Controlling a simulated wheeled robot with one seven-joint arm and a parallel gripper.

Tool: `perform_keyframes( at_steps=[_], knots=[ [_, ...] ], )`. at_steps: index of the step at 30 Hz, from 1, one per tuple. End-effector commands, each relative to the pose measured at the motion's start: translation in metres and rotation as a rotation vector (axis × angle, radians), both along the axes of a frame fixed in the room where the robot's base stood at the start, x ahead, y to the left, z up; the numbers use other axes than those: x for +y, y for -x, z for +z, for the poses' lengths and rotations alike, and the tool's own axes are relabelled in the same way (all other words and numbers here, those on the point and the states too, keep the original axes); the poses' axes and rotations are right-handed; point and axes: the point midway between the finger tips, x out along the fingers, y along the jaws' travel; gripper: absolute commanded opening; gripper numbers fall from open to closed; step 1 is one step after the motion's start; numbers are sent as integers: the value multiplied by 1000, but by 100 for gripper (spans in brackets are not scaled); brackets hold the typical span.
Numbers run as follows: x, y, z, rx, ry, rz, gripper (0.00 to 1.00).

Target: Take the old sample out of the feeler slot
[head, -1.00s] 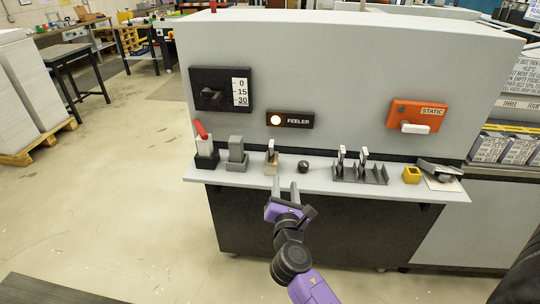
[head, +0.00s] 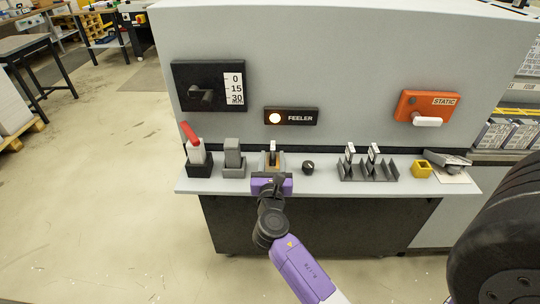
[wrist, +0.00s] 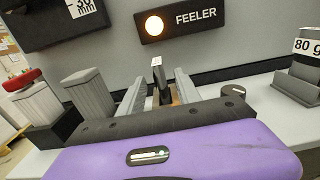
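The old sample (head: 273,147), a thin upright piece with a white top and dark lower part, stands in the feeler slot on the shelf below the lit FEELER sign. It also shows in the wrist view (wrist: 158,77). The small tan slot block (wrist: 175,96) is mostly hidden behind my gripper. My gripper (head: 273,162) is low at the shelf and open. In the wrist view its two grey fingers (wrist: 160,92) reach forward on either side of the sample, with a gap visible on both sides. Whether the fingertips touch anything is unclear.
Left of the slot stand a grey block (head: 233,158) and a red-handled device (head: 197,155). The machine's wall rises behind.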

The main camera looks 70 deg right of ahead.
Motion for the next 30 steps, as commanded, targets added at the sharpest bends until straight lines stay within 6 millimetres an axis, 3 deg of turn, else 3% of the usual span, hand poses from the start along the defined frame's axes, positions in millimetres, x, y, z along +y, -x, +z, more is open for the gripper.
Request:
perform_keyframes(
  at_steps=[13,23,29,30],
  knots=[
    [-52,-20,1,-2,-1,-1,40],
    [-57,-22,0,-2,-1,0,40],
    [-57,-22,0,-2,-1,0,1],
    [-57,-22,0,-2,-1,0,0]
  ],
)
